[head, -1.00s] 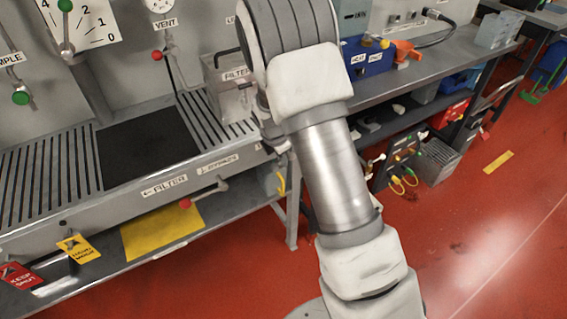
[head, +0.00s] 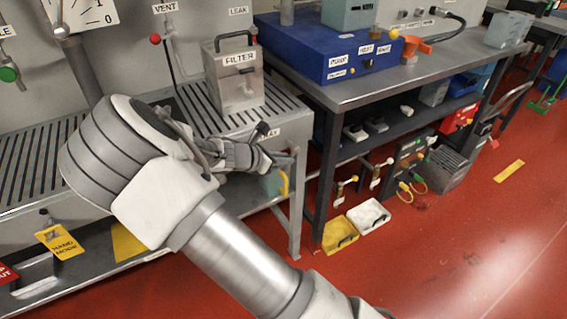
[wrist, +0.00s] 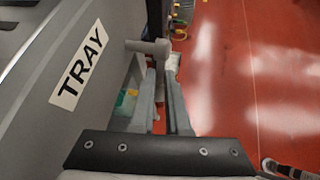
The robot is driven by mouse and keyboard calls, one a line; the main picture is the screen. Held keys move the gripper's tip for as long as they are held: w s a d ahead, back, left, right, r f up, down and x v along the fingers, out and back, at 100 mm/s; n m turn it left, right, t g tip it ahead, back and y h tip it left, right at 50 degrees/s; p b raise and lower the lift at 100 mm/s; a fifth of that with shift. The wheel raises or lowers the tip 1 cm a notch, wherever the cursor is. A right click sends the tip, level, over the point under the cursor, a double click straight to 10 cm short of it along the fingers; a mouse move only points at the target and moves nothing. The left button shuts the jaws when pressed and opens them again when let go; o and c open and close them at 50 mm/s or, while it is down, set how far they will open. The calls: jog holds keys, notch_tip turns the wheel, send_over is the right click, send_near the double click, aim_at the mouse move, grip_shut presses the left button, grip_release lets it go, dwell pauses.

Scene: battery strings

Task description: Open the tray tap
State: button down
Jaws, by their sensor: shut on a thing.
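The TRAY label (wrist: 79,67) is on the grey end panel of the bench in the wrist view. The tray tap (wrist: 150,47), a short grey bar with a rounded end, sticks out from that panel to the right. My gripper (wrist: 162,75) is shut on the tap, with its fingers pointing at it from below in the picture. In the head view my gripper (head: 278,160) is at the right end of the slatted bench. The tap is largely hidden there by the gripper, and its exact turn cannot be told.
A grey FILTER box (head: 236,85) stands on the slatted bench (head: 40,160) above my gripper. A dark-legged workbench (head: 370,92) with a blue unit (head: 325,55) stands to the right. Yellow (head: 338,236) and white (head: 371,217) trays lie on the red floor.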

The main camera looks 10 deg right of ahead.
jog(key=shift+d+f+t+h+b, duration=0.1)
jog(key=shift+f+t+h+b, duration=0.15)
jog(key=shift+h, duration=0.25)
jog(key=shift+f+t+h+b, duration=0.1)
jog(key=shift+t+h+b, duration=0.15)
jog(key=shift+h, duration=0.25)
jog(key=c, duration=0.9)
grip_release()
jog(key=p+v, duration=0.4)
jog(key=v, duration=1.3)
jog(key=shift+s+p, duration=0.1)
jog(key=shift+p, duration=0.3)
